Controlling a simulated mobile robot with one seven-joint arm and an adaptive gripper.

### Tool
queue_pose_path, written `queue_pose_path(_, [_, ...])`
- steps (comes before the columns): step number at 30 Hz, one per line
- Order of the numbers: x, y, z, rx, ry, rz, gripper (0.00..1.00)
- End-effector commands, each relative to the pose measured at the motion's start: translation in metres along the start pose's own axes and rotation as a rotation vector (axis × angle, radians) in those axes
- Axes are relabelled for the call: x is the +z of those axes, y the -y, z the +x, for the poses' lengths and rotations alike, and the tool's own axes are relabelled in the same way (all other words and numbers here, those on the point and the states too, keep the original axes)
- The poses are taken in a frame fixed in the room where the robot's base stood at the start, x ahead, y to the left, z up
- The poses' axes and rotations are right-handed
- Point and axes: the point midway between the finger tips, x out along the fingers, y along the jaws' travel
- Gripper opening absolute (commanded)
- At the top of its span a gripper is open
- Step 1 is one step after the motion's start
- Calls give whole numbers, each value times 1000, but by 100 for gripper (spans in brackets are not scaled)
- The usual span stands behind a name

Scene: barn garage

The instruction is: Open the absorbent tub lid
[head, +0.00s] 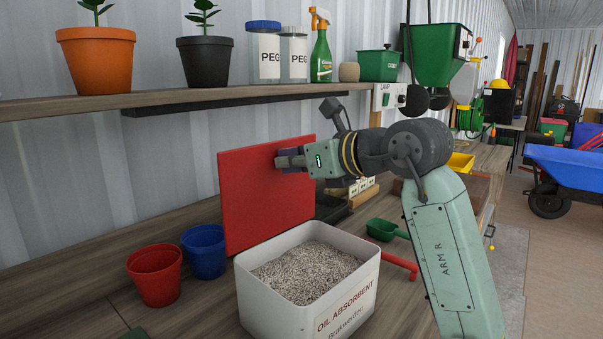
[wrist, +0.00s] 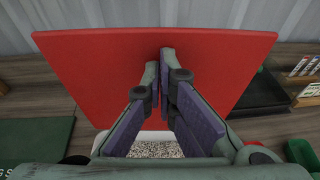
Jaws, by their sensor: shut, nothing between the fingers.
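The absorbent tub (head: 287,317) is a white box labelled "OIL ABSORBENT" on the workbench, filled with grey-white granules. Its red lid (head: 262,200) stands up nearly vertical at the tub's back edge, so the tub's top is open. My gripper (head: 281,160) is shut and empty, at the upper right part of the lid's front face. In the wrist view the shut fingers (wrist: 166,62) point at the lid (wrist: 100,70), and the granules show below between the finger bases. I cannot tell whether the fingertips touch the lid.
A red pot (head: 155,275) and a blue pot (head: 204,252) stand left of the tub. A green scoop (head: 384,230) lies to its right. A shelf (head: 150,101) with plant pots and jars runs above the bench. A black tray (wrist: 258,105) lies behind, right of the lid.

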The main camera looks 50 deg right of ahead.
Motion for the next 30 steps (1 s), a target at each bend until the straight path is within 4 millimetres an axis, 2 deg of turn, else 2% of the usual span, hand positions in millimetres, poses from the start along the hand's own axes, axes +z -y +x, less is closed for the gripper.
queue_pose_path(10, [8,0,16,0,0,0,0])
queue_pose_path(30, [9,0,18,1,0,0,0])
